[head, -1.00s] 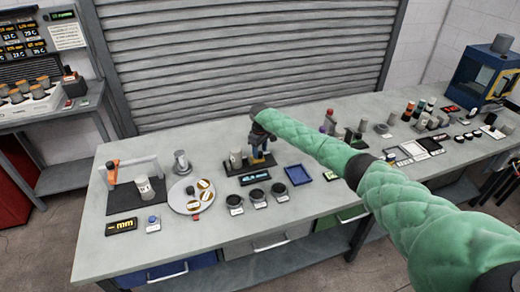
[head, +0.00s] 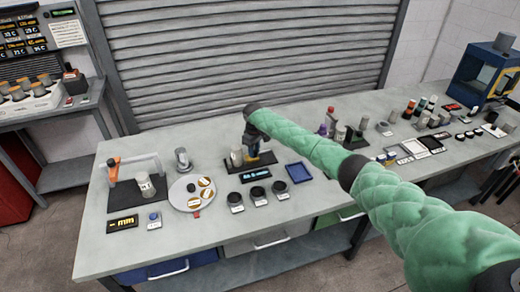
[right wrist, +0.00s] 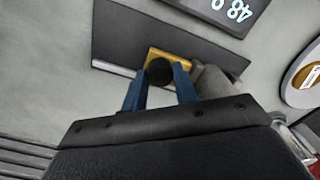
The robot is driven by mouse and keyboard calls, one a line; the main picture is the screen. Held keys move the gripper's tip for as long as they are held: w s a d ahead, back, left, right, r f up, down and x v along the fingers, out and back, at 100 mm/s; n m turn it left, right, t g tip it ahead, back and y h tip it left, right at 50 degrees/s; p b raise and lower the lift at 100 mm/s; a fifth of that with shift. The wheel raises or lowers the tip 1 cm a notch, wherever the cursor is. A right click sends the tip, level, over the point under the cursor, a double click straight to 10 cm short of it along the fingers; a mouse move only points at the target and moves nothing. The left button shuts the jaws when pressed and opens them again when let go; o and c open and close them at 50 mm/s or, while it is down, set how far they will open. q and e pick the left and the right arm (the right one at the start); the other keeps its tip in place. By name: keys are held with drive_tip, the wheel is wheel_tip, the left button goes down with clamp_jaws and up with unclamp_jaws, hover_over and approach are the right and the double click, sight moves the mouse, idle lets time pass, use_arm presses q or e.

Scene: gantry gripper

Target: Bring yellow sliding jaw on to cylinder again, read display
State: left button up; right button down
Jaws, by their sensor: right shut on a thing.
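My right gripper (head: 251,143) reaches down to the gauge on the table. In the right wrist view its blue fingers (right wrist: 160,78) are shut on the round black knob of the yellow sliding jaw (right wrist: 175,56). The jaw sits on a dark base (right wrist: 122,38), close beside the grey cylinder (right wrist: 214,82); I cannot tell whether they touch. The cylinder (head: 236,158) stands upright left of the gripper in the head view. The display (head: 256,174) lies in front, lit blue but too small to read there. In the right wrist view the display (right wrist: 215,8) is upside down and cut off. My left gripper is not in view.
Several black round pieces (head: 257,193) stand in front of the display. A blue tray (head: 298,173) is to the right, a round grey plate (head: 190,205) to the left. An orange-ended frame gauge (head: 114,164) stands farther left.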

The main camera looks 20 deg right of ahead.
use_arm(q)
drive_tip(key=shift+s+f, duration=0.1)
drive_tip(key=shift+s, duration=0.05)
use_arm(e)
drive_tip(key=shift+a, duration=0.35)
drive_tip(key=c, duration=1.1)
unclamp_jaws()
drive_tip(key=shift+r, duration=0.1)
drive_tip(key=shift+r+b, duration=0.3)
wheel_tip(320, 180, up, 6)
drive_tip(key=shift+f+b, duration=0.15)
drive_tip(key=shift+b, duration=1)
drive_tip(key=shift+r, duration=0.7)
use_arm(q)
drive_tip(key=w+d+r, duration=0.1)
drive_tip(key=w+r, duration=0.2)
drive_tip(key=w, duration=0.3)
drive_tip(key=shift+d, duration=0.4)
